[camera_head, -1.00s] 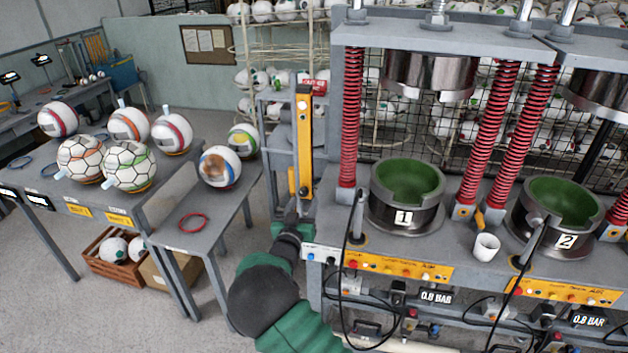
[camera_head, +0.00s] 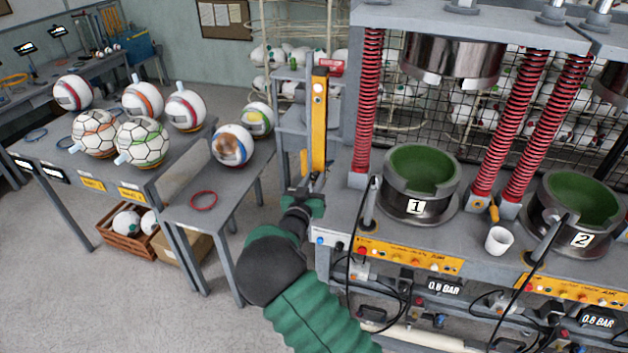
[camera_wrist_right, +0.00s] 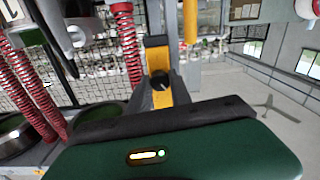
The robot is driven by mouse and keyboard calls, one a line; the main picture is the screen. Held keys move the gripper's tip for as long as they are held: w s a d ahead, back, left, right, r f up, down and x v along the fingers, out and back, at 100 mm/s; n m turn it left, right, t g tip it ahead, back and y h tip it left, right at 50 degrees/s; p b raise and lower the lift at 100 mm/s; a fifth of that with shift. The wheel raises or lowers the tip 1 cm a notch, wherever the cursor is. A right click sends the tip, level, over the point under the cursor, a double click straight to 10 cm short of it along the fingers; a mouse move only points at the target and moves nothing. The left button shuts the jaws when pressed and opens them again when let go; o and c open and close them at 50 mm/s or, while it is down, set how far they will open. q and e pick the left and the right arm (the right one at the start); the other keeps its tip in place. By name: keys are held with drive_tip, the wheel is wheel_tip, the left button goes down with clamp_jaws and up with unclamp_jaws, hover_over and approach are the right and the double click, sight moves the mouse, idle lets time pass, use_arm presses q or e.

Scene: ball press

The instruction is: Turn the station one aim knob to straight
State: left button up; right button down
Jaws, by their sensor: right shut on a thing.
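My right gripper (camera_head: 312,186) is at the foot of the upright yellow post (camera_head: 319,125), left of press station one (camera_head: 416,206). It is shut, and its fingertips and most of what they hold are hidden; by its place, it holds the station one aim knob. In the right wrist view a round black knob (camera_wrist_right: 160,81) with a light pointer line shows on a yellow plate, just beyond my green gripper body. I cannot tell the knob's exact setting. My left gripper is not in view.
A yellow button panel (camera_head: 410,255) runs along the press front, with hanging black cables below. A white cup (camera_head: 498,240) stands between stations one and two. A small table with a ball (camera_head: 232,145) and a red ring (camera_head: 203,199) stands left of my arm.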

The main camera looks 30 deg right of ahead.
drive_tip(key=shift+f, duration=0.1)
drive_tip(key=shift+f+m+b, duration=0.15)
drive_tip(key=shift+m+b, duration=0.15)
drive_tip(key=shift+b, duration=0.3)
drive_tip(key=m+b, duration=0.4)
drive_tip(key=b, duration=0.2)
drive_tip(key=shift+f+b, duration=0.1)
drive_tip(key=shift+b, duration=0.25)
drive_tip(key=shift+m+b, duration=0.85)
drive_tip(key=shift+m, duration=0.15)
drive_tip(key=shift+r, duration=0.2)
drive_tip(key=c, duration=1.2)
unclamp_jaws()
drive_tip(key=shift+w, duration=0.1)
drive_tip(key=shift+o, duration=0.2)
